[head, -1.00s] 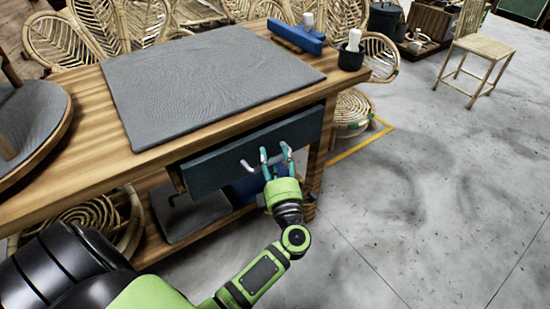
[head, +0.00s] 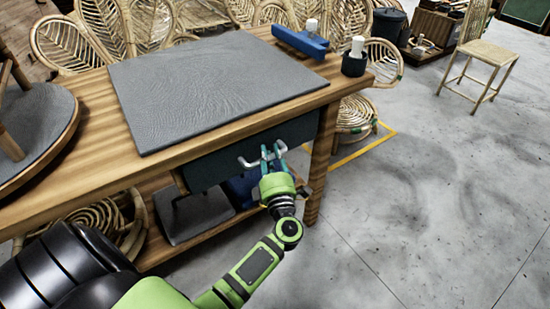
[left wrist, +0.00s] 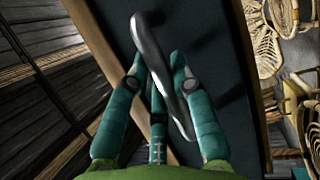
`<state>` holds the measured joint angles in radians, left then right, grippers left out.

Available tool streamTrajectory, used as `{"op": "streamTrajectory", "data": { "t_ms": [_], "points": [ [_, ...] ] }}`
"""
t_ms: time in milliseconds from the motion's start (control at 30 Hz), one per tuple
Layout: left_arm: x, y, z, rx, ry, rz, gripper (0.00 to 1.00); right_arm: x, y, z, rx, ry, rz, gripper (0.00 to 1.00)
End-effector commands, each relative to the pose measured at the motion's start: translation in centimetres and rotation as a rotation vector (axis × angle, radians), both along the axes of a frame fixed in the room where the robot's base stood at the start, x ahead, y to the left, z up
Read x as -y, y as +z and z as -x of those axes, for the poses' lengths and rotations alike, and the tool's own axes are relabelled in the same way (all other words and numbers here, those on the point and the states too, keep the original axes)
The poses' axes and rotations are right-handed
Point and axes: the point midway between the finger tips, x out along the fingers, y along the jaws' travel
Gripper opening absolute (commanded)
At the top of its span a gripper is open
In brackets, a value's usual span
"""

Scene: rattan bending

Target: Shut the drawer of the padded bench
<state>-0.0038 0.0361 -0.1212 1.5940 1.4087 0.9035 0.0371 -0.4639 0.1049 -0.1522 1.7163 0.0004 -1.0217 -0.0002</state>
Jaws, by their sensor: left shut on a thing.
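The padded bench (head: 90,125) is a wooden table with a grey textured pad (head: 215,85) on top. Its dark drawer (head: 212,166) sits under the front edge, its front face close beneath the tabletop. A pale metal bar handle (head: 247,163) runs across the drawer front. My left gripper (head: 273,152) is at the handle, shut on it. In the left wrist view the silver handle (left wrist: 153,60) lies between the teal fingers (left wrist: 158,72), in front of the dark drawer face (left wrist: 213,75). My right gripper is not in view.
A blue tool (head: 300,42) and a dark cup (head: 353,64) stand at the bench's back right. A round padded stool or table (head: 38,120) is at the left. Rattan chairs line the back. The bench's lower shelf (head: 150,255) holds items.

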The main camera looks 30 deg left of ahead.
Motion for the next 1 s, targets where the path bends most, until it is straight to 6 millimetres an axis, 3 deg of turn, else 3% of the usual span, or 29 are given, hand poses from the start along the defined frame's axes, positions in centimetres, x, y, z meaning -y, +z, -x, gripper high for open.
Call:
{"op": "streamTrajectory", "data": {
  "t_ms": [167, 200, 233, 667, 1000],
  "points": [
    [-0.5, 0.3, 0.0, 0.006, 0.008, -0.007, 0.00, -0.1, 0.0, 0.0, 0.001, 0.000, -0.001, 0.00],
    [-0.5, 0.3, 0.0, 0.006, 0.008, -0.007, 0.35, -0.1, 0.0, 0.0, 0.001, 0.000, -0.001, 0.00],
    [-0.5, 0.3, 0.0, 0.006, 0.008, -0.007, 0.47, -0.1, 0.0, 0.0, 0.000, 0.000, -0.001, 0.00],
    [0.0, 0.1, 0.3, 0.003, 0.006, -0.003, 0.49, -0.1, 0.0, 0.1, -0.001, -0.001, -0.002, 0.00],
    [4.4, -1.1, 4.8, 0.001, 0.006, -0.001, 0.49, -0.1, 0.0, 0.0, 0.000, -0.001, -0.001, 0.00]
  ]
}}
